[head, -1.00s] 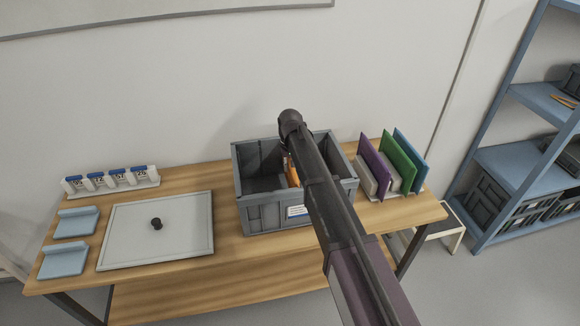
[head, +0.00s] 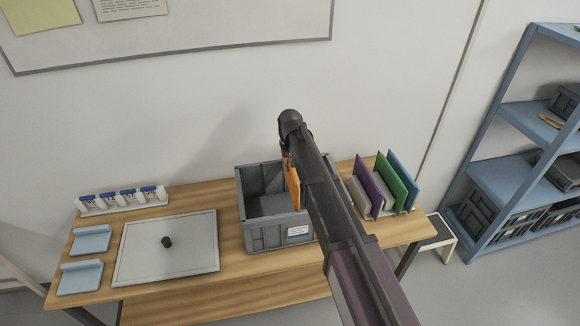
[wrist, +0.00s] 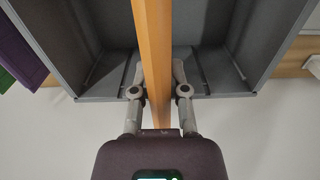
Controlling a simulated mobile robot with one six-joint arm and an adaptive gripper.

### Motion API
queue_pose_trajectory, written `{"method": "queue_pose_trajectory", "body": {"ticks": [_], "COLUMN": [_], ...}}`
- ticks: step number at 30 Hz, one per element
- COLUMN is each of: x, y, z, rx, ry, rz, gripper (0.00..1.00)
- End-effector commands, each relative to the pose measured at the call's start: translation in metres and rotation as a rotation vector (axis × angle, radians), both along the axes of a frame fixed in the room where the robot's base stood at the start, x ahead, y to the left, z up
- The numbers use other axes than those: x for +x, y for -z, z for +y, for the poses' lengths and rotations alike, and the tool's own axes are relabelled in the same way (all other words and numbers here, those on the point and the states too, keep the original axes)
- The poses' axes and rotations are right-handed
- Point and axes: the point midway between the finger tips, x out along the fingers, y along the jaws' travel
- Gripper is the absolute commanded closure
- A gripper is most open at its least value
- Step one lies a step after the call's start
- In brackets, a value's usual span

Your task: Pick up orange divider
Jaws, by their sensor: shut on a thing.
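The orange divider (head: 292,184) hangs upright from my gripper (head: 288,156), above the grey crate (head: 272,239). In the wrist view the divider (wrist: 153,50) runs as a thin edge between the two fingers of my gripper (wrist: 158,88), which are shut on it from both sides. The inside of the crate shows below it in the wrist view. My arm hides the right part of the crate in the head view. I cannot tell exactly how far the divider's lower edge is above the crate's rim.
Purple (head: 368,186), green (head: 391,180) and blue (head: 404,178) dividers stand in a rack right of the crate. A grey tray (head: 190,255) with a black knob, light blue holders (head: 92,240) and a row of small white containers (head: 122,199) lie left. Shelves (head: 500,185) stand far right.

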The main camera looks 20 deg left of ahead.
Motion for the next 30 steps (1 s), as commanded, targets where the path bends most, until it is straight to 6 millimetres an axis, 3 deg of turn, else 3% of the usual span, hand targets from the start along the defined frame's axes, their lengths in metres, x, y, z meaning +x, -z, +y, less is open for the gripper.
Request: {"method": "queue_pose_trajectory", "body": {"ticks": [3, 30], "x": [0.000, 0.000], "y": [-0.021, -0.118], "z": [0.000, 0.000], "rx": [0.000, 0.000], "ry": [0.000, 0.000], "rz": [0.000, 0.000], "gripper": [1.00, 1.00]}}
